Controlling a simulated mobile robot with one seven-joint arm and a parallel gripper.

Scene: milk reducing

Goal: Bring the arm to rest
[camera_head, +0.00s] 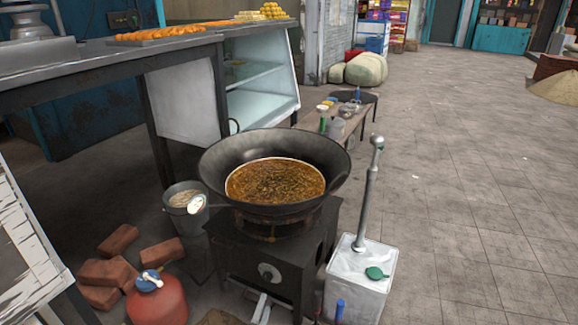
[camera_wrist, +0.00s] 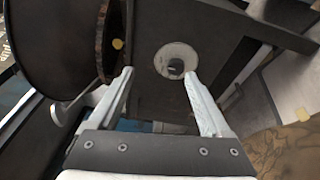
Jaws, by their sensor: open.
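My gripper (camera_wrist: 158,75) is open and empty in the wrist view, its two pale fingers spread apart. Past the fingertips is the dark front of the stove, with a round pale plate and a dark knob (camera_wrist: 176,67). The knob also shows low on the stove front in the head view (camera_head: 270,273). A gap between fingers and knob cannot be judged. In the head view a pale metal piece shows at the bottom edge below the knob; I cannot tell whether it is my gripper.
A wide black wok (camera_head: 325,155) with brown liquid sits on the black stove (camera_head: 262,262). A white canister (camera_head: 352,292) stands right of it, a red gas cylinder (camera_head: 158,303) and bricks (camera_head: 112,262) left. A bucket (camera_head: 184,222) stands beside the stove. Floor is clear at right.

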